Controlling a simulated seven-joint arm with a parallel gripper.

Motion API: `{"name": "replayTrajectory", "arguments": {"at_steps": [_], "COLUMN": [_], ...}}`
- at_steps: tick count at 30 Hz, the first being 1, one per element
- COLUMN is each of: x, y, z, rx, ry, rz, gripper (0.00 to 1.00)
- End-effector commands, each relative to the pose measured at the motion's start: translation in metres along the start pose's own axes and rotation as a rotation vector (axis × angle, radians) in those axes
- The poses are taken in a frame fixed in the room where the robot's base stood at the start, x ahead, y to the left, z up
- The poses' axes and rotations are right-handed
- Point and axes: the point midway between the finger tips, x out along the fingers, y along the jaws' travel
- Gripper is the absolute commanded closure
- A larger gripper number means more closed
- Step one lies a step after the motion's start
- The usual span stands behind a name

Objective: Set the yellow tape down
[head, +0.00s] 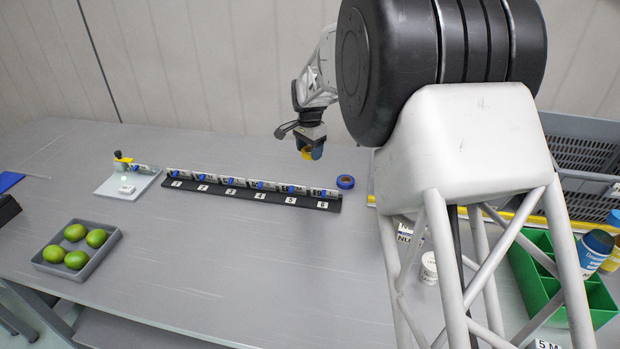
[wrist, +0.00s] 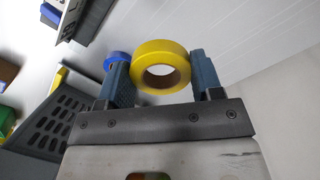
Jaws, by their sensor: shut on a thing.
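The yellow tape (wrist: 161,52) is a roll held between the two blue fingers of my gripper (wrist: 162,75) in the wrist view. In the head view my gripper (head: 312,150) is above the back of the table, and a bit of the yellow tape (head: 306,153) shows between its fingers. The fingers hide most of the roll there. A blue tape roll (head: 346,182) lies on the table to the right of the numbered rack. It also shows beyond the left finger in the wrist view (wrist: 114,58).
A black numbered rack (head: 250,195) with several labelled items runs along the table. A grey tray (head: 104,253) of green fruit is at left. A grey pad (head: 120,190) with small items is behind it. A green bin (head: 535,262) and dark crate (head: 590,160) are at right. The table's middle is clear.

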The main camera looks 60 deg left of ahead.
Motion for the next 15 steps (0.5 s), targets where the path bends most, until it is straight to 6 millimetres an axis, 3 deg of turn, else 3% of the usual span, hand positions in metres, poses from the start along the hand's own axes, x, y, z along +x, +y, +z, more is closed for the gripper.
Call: {"name": "replayTrajectory", "arguments": {"at_steps": [9, 15], "x": [0.041, 0.057], "y": [0.000, 0.000], "z": [0.000, 0.000], "rx": [0.000, 0.000], "ry": [-0.001, 0.000], "rz": [0.002, 0.000], "gripper": [0.63, 0.63]}}
